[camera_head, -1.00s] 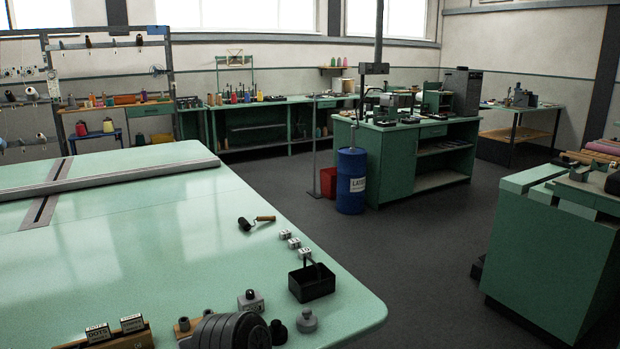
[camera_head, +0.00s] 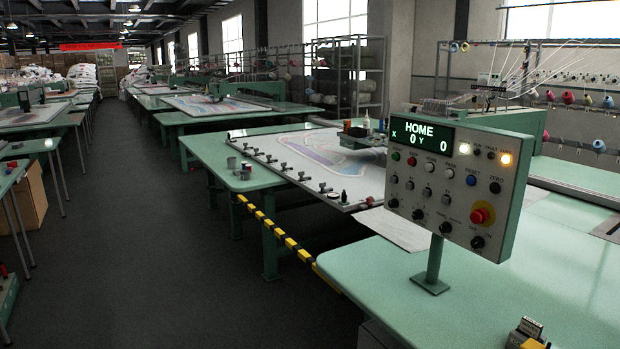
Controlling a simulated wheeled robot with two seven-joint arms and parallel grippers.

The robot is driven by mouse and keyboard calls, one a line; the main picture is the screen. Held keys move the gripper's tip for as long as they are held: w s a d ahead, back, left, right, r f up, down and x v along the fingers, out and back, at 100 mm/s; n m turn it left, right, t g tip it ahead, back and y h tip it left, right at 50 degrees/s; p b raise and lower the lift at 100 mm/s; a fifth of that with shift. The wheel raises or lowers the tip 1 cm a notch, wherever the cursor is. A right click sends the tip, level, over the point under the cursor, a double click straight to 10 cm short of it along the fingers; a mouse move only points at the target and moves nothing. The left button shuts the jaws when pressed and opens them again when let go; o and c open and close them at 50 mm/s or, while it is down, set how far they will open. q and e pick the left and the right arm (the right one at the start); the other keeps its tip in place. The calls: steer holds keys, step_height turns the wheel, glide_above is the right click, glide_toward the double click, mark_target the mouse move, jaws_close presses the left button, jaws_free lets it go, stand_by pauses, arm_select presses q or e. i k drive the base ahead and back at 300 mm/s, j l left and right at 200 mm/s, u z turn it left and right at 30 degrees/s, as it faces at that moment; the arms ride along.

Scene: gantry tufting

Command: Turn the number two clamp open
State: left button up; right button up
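Several small dark clamps (camera_head: 303,176) sit in a row along the near left edge of a white framed panel (camera_head: 258,138). The panel lies on a green table (camera_head: 205,150) in the middle of the view and carries a coloured pattern. The clamps are small here, and I cannot read any numbers on them. I cannot tell which one is number two or whether any is open or shut. Neither of my grippers is in view.
A control panel (camera_head: 455,190) reading HOME, X 0, Y 0 stands on a near green table (camera_head: 400,285) at the right. A yellow and black striped bar (camera_head: 268,222) runs beside the tables. The dark aisle floor (camera_head: 130,240) at the left is clear.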

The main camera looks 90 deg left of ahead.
mark_target(300, 173)
steer(key=u, duration=3.6)
steer(key=i+u, duration=0.2)
steer(key=i, duration=6)
steer(key=z, duration=1.45)
